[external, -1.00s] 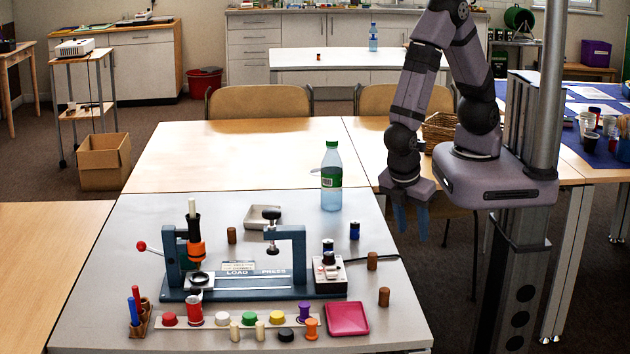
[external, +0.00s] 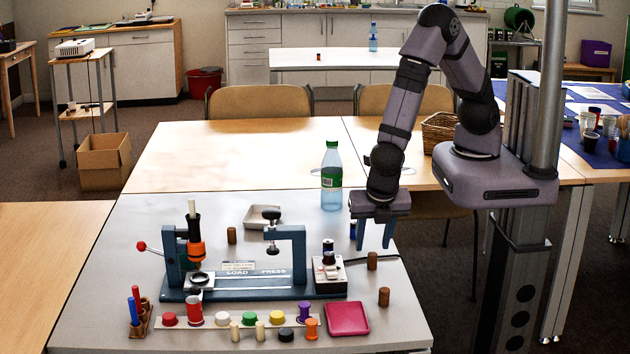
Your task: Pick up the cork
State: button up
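Several brown, cork-like cylinders stand on the grey table; I cannot tell which one is meant. Another brown cylinder (external: 384,297) is nearer the front right edge.
A clear bottle with a green label (external: 331,177) stands close left of my gripper. A dark blue cylinder (external: 353,231) is partly hidden by a finger. A pink dish (external: 347,318) lies in front.

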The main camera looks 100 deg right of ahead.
aim_at(373, 254)
jog(key=shift+s+p+x, duration=0.15)
jog(key=shift+p+x, duration=0.05)
jog(key=shift+x, duration=0.95)
jog(key=shift+s+p+x, duration=0.15)
jog(key=shift+s+x, duration=0.05)
jog(key=shift+x, duration=0.95)
jog(key=shift+d+f, duration=0.25)
jog(key=shift+f, duration=0.4)
grip_shut()
